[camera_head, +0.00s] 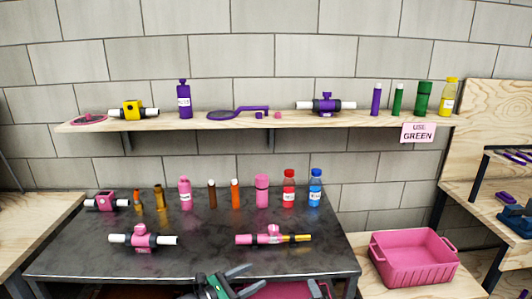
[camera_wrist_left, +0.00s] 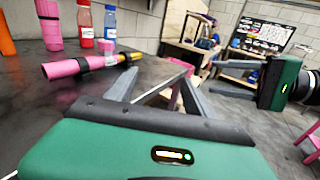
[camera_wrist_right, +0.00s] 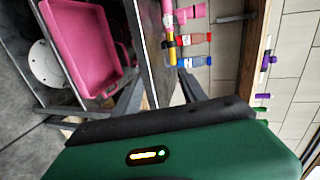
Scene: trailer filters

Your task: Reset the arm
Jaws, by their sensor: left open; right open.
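My left gripper (camera_head: 232,280) is at the bottom edge of the head view, in front of the dark table. Its fingers are apart and empty in the left wrist view (camera_wrist_left: 160,92). My right gripper (camera_wrist_right: 157,92) is open and empty in the right wrist view, with its fingers apart. It also shows at the right of the left wrist view. A pink filter with a yellow end (camera_head: 272,239) lies on the table, beyond my left gripper. A pink filter with white ends (camera_head: 142,239) lies further left. Neither gripper touches anything that I can see.
The dark table (camera_head: 205,262) also bears several bottles and tubes along its back. A wooden shelf (camera_head: 230,121) above holds a yellow filter (camera_head: 133,109), a purple filter (camera_head: 326,105) and bottles. An empty pink bin (camera_head: 413,258) stands at right, by a wooden rack (camera_head: 493,120).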

